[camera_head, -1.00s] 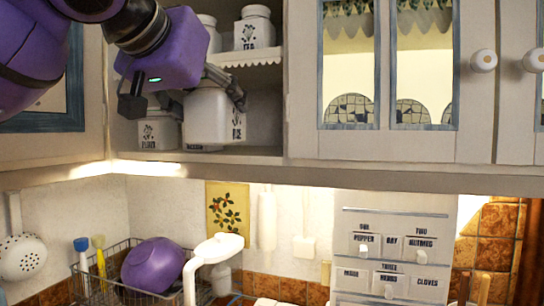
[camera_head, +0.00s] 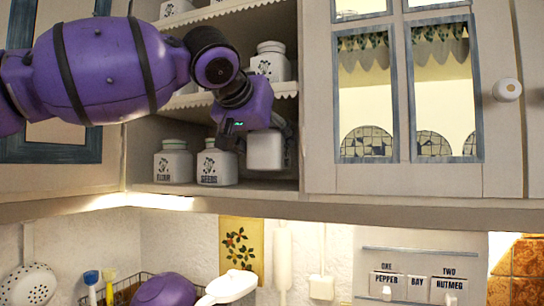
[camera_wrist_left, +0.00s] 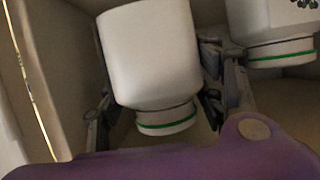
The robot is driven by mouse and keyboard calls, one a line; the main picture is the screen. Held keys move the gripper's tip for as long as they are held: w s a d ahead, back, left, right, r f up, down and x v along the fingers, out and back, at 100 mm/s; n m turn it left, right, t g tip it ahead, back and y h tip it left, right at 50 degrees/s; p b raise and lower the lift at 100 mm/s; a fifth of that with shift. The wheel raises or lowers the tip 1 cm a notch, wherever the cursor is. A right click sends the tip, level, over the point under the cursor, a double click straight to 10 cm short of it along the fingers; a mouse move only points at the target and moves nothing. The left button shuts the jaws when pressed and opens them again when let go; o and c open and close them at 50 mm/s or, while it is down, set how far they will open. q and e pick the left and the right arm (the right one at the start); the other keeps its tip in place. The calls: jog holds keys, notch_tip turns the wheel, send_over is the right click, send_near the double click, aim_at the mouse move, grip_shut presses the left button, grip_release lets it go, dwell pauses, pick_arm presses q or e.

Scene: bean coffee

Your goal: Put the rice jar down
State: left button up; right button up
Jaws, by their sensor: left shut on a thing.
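The white rice jar (camera_head: 265,152) is in my left gripper (camera_head: 264,138), in the lower compartment of the open cupboard. Its label does not show now, and the gripper covers its top. In the left wrist view the jar (camera_wrist_left: 152,50) sits between the fingers of the gripper (camera_wrist_left: 158,75), with a green band near its lid. The gripper is shut on it. The jar's base is close to the cupboard floor (camera_head: 250,187), but I cannot tell whether it touches. My right gripper is not in view.
A flour jar (camera_head: 173,165) and a seeds jar (camera_head: 216,168) stand to the left on the cupboard floor. Another jar (camera_head: 270,62) stands on the shelf (camera_head: 196,99) above. The right cupboard wall and glazed door (camera_head: 400,100) are close to the right.

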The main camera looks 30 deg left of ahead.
pick_arm(q)
jog(key=shift+w+a+r, duration=0.1)
jog(key=shift+w+a, duration=0.05)
jog(key=shift+w, duration=0.7)
notch_tip(320, 180, down, 3)
jog(key=shift+r, duration=0.2)
jog(key=shift+a+f, duration=0.1)
jog(key=shift+f, duration=0.3)
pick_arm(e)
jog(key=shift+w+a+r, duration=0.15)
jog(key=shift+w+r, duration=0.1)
pick_arm(q)
jog(key=shift+f, duration=0.15)
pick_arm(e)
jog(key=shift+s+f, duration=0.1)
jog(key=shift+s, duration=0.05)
pick_arm(q)
jog(key=o, duration=1.7)
jog(key=shift+f, duration=0.15)
